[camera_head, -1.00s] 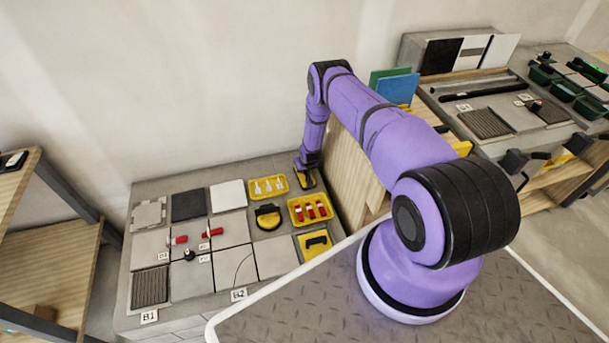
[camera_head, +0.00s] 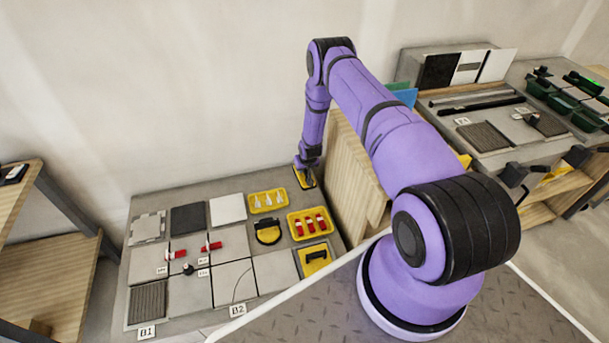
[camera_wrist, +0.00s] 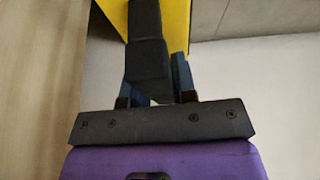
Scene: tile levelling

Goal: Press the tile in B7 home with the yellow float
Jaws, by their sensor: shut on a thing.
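My gripper (camera_head: 306,172) is at the far right back corner of the bench, just beyond the yellow tray of white pieces. It is shut on the black handle of the yellow float (camera_head: 305,181). In the wrist view, the dark handle (camera_wrist: 146,60) stands between my fingers, with the float's yellow plate (camera_wrist: 177,22) beyond it. The float looks slightly above the bench, though its exact clearance is unclear. Light and dark square tiles lie in rows on the grey bench (camera_head: 140,205).
Red clips (camera_head: 211,246) lie among the tiles. A wooden panel (camera_head: 352,170) rises right of the gripper.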

